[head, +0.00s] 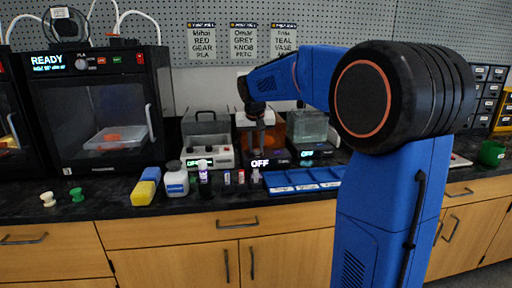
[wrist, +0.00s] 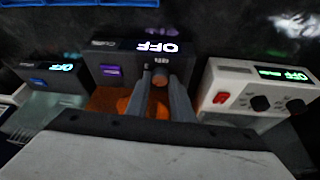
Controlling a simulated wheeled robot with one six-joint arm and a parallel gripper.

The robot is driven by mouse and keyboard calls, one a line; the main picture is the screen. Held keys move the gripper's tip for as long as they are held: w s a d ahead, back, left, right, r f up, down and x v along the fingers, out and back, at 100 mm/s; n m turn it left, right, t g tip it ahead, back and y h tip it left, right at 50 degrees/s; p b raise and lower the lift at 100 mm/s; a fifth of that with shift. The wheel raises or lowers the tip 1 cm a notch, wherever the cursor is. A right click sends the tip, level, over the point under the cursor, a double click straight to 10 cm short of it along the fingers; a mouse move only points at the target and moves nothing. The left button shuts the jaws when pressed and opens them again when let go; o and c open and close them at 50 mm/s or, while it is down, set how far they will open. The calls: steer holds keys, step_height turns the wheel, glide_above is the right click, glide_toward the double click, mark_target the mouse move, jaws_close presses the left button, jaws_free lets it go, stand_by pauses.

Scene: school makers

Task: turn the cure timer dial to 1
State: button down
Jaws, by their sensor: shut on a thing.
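The cure station with the orange chamber (head: 272,133) stands in the middle of the bench's machines, and its front panel display reads OFF. In the wrist view, which is upside down, its dark front panel (wrist: 117,57) shows the same OFF display (wrist: 158,47). A small round dial (wrist: 160,79) sits on that panel. My gripper (wrist: 165,82) has its two grey fingers on either side of the dial, shut on it. In the head view my gripper (head: 258,126) reaches down in front of the station; the dial is too small to make out there. The dial's number marks are not readable.
A white-fronted machine (head: 208,157) stands to the left, and a dark one (head: 313,150) to the right. Bottles (head: 177,180) and a blue tray (head: 302,180) line the bench front. A printer (head: 100,110) reads READY at left.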

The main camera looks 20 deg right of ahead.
steer(key=c, duration=1.8)
jaws_free()
steer(key=v, duration=1.7)
steer(key=shift+r, duration=0.2)
steer(key=shift+s, duration=0.1)
steer(key=s+a+f+n, duration=0.1)
steer(key=s+a+f, duration=0.1)
steer(key=s+f, duration=0.7)
steer(key=s+a+f+n+y, duration=0.1)
steer(key=s+a+f+n, duration=0.1)
steer(key=s+f, duration=0.7)
steer(key=s+a+f+n+y, duration=0.1)
steer(key=s+a+f, duration=0.1)
steer(key=s+f, duration=0.8)
steer(key=shift+s+a+t, duration=0.15)
steer(key=shift+s+t, duration=0.25)
steer(key=shift+s, duration=3.05)
